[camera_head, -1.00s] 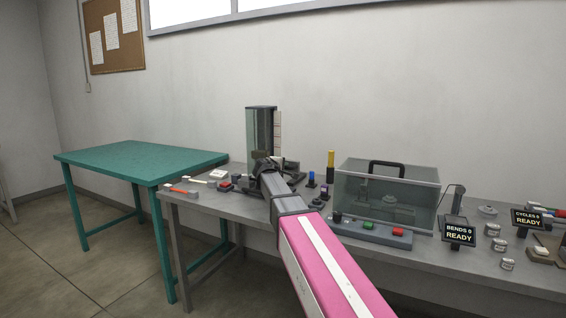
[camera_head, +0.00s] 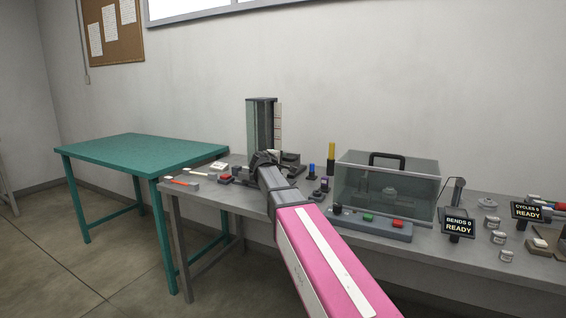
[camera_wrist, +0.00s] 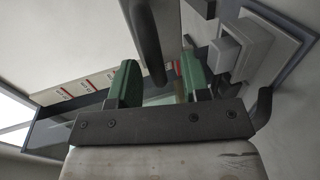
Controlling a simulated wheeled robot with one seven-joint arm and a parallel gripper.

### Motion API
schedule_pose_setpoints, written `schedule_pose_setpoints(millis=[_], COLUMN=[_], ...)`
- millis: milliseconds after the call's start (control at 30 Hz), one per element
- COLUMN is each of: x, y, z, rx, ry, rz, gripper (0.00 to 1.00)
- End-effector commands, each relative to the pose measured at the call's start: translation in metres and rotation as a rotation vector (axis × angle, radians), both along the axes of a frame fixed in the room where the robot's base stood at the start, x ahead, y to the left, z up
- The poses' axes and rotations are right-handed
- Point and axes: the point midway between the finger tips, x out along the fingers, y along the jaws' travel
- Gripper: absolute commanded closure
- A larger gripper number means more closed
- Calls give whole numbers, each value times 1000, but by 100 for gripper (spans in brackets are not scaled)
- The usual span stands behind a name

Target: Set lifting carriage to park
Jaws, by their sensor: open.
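The tall dark upright column (camera_head: 259,122) stands at the back of the grey bench, with a pale label strip (camera_head: 279,118) down its right side. My gripper (camera_wrist: 160,80) is at the column's lower part in the head view, where the arm hides its jaws. In the wrist view its two green fingers are apart. A dark rounded bar (camera_wrist: 147,38) shows between them; I cannot tell whether it touches either finger. A pale block on a stepped grey plate (camera_wrist: 224,53) is to the right. Labels with red print (camera_wrist: 72,90) are at the left. I cannot clearly make out the lifting carriage.
A clear box with a black handle (camera_head: 387,185) and a button panel (camera_head: 370,223) stand right of my arm. Blue and yellow posts (camera_head: 331,158) stand between column and box. Small tools and a red button (camera_head: 225,178) lie left. The green table (camera_head: 140,150) is bare.

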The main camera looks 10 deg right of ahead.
Motion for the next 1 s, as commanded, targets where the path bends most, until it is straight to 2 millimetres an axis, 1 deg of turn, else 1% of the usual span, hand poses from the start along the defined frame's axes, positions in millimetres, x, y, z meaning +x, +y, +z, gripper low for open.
schedule_pose_setpoints(millis=[33, 100, 300, 400, 600, 1000], x=[-12, -23, -50, -59, -66, -66], y=[6, 15, 34, 41, 48, 48], z=[2, 5, 12, 15, 17, 17], rx=[0, 0, 0, 1, 1, 1], ry=[0, 0, 0, 1, 2, 2], rz=[1, 2, 1, 0, 0, -1], gripper=[57, 57, 57, 57, 57, 57])
